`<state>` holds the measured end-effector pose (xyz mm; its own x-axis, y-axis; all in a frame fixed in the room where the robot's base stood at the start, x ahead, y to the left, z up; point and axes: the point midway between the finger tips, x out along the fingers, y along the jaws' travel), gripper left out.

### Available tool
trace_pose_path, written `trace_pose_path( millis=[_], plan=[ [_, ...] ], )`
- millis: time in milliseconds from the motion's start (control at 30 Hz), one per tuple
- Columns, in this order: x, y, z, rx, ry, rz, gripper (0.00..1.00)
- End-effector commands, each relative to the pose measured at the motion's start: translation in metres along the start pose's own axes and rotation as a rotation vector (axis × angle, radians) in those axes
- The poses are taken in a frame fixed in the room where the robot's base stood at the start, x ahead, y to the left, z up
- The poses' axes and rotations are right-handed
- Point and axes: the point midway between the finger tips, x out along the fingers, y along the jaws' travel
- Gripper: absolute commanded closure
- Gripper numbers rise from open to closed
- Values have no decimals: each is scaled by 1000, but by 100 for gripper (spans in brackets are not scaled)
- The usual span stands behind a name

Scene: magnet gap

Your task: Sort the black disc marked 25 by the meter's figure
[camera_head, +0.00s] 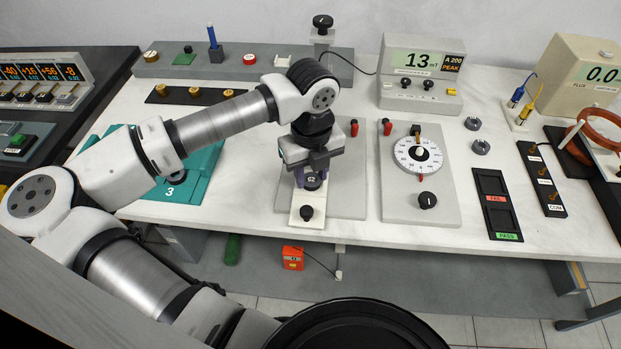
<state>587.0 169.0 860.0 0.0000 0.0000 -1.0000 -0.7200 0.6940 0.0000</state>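A black disc (312,181) is between the fingers of my gripper (312,173), over a white slide plate (306,222) with a black knob. Its pale figure is too small to read surely. The fingers flank the disc; I cannot tell whether they grip it, or whether it rests on the plate. The meter (421,72) at the back shows 13 mT, with a sign reading A 200 PEAK. The dark sorting tray (482,178) at the right has a red FAIL label and a green PASS label; both compartments look empty.
A grey panel (442,205) with a round white dial stands right of my gripper. A dark label strip (543,180) lies beyond the tray.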

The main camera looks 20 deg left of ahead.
Motion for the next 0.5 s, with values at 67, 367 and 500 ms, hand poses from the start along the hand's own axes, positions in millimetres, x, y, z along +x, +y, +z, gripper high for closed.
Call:
trace_pose_path(
  millis=[67, 367, 500],
  plan=[
    [0, 0, 0, 0, 0, 0, 85],
    [-18, 0, 0, 0, -2, 0, 85],
    [-30, 0, 0, 0, -1, 1, 85]
  ],
)
